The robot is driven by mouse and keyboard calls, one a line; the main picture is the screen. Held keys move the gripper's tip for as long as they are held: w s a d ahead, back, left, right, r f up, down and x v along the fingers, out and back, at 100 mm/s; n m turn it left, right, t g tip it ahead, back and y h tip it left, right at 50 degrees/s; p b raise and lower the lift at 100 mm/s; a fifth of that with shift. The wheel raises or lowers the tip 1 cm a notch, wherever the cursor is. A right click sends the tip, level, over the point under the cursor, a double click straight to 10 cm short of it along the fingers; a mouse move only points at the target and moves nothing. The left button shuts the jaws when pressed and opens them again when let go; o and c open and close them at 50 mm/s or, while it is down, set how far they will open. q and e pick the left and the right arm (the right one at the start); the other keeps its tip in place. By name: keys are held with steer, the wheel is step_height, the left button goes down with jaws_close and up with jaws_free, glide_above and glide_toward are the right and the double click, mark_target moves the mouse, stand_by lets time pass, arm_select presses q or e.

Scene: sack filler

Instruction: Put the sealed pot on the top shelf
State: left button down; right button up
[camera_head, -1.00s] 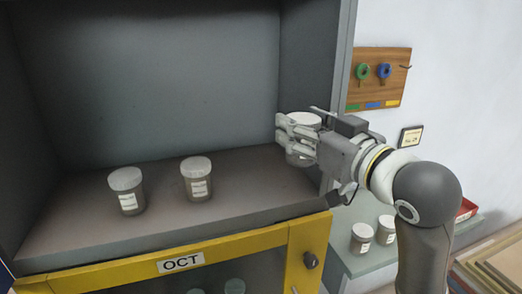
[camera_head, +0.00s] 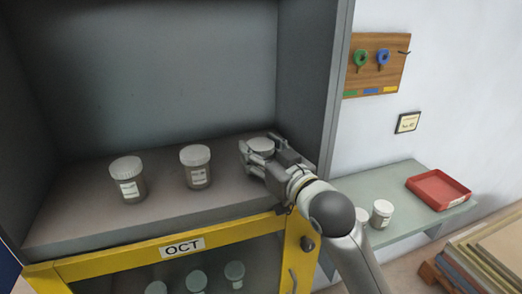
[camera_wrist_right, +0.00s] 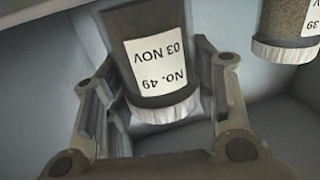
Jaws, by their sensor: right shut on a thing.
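My right gripper (camera_head: 264,158) is shut on a white-lidded pot (camera_head: 260,146) over the right part of the top shelf (camera_head: 90,225). In the right wrist view the pot (camera_wrist_right: 160,62) shows between the fingers, with a white label reading NO. 49, 03 NOV. It looks upright and low over the shelf; the fingers hide its lower part in the head view, so I cannot tell whether its base touches. My left gripper is not in view.
Two similar pots stand on the shelf to the left, a middle one (camera_head: 196,168) and a far-left one (camera_head: 128,182). The cabinet's right wall (camera_head: 306,80) is close to my gripper. Below is a yellow-framed OCT door (camera_head: 182,247). A side ledge (camera_head: 400,185) holds pots and a red tray (camera_head: 438,189).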

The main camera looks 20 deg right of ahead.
mark_target(268, 156)
steer(key=shift+f, duration=0.15)
steer(key=o, duration=1)
steer(key=shift+o, duration=0.2)
steer(key=shift+r, duration=0.3)
steer(key=b+v, duration=0.1)
steer(key=v, duration=0.5)
steer(key=shift+s+d+f, duration=0.1)
steer(key=shift+s, duration=0.15)
steer(key=shift+p+v, duration=2.8)
steer(key=shift+p, duration=1.95)
